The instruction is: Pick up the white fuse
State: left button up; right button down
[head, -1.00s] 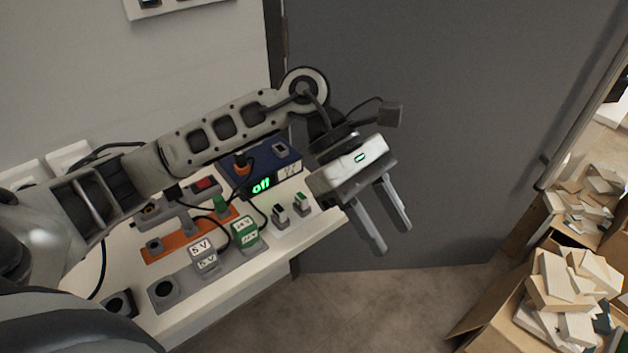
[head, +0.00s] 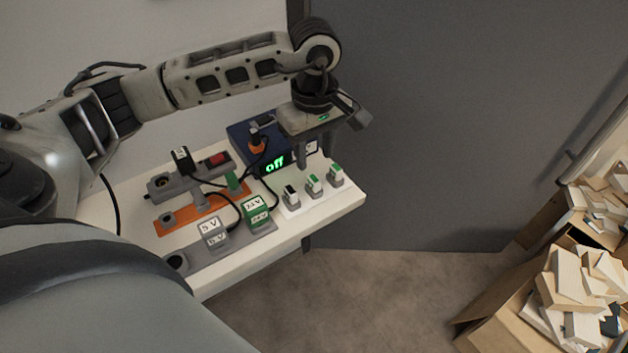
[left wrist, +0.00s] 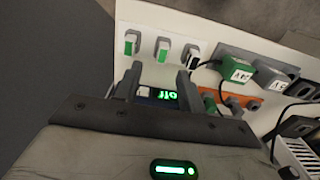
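The left one (head: 291,196) has a black top mark; the middle one (head: 314,185) and the right one (head: 336,175) have green marks. They show in the left wrist view too, with the black-marked one (left wrist: 193,56) at the right of the row. I cannot tell which is meant by the white fuse. My left gripper (head: 329,158) is open and empty, pointing down just behind the row. Its fingers (left wrist: 156,82) are apart from the blocks. My right gripper is not in view.
A blue power box (head: 243,133) reading "off" stands beside the gripper. Green (head: 256,212) and white 5V (head: 213,234) blocks, cables and an orange-based fixture (head: 175,220) fill the table's left part. A grey door (head: 430,120) is behind; cartons (head: 490,305) are at right.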

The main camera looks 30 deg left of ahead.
aim_at(314, 178)
pick_arm(q)
jog(key=f, duration=0.2)
jog(key=f+p, duration=0.1)
jog(key=f, duration=0.2)
jog(key=shift+s+f, duration=0.25)
jog(key=shift+f, duration=0.05)
jog(key=shift+c, duration=0.3)
grip_shut()
